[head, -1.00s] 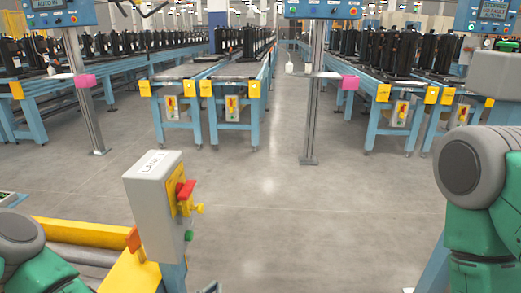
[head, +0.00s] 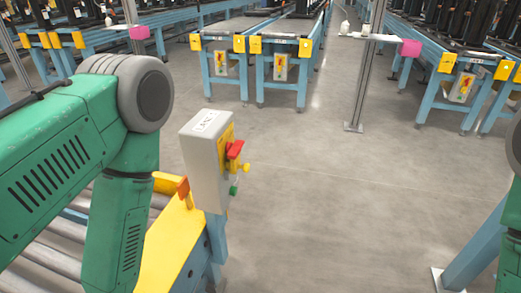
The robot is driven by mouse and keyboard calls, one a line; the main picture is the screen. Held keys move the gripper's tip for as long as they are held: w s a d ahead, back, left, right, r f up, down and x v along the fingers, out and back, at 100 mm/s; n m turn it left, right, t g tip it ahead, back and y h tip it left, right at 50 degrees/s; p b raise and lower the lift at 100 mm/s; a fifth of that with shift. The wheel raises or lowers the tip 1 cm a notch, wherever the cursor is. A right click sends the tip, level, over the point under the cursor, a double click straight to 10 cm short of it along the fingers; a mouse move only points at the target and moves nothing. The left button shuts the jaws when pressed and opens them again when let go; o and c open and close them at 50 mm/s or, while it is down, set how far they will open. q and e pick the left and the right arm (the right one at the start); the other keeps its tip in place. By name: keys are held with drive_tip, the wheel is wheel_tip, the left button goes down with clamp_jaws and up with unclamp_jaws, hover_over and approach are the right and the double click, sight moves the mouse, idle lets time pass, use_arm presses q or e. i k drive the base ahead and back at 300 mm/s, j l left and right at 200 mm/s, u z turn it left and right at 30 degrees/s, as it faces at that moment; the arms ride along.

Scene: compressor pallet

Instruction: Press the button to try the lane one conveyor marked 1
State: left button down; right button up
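A grey control box (head: 207,160) stands on a blue post at the end of a near roller conveyor (head: 60,250). Neither of my grippers shows in this view. Only a small part of my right arm shows at the right edge.
Blue conveyors with yellow end brackets (head: 254,45) stand across the aisle, carrying black cylinders. A blue leg (head: 470,250) is at lower right. The grey floor (head: 330,200) between is clear.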

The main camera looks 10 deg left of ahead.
sight(233, 191)
drive_tip(key=k+l+u, duration=0.1)
drive_tip(key=k+l, duration=0.4)
drive_tip(key=u, duration=2.85)
drive_tip(key=z, duration=2.2)
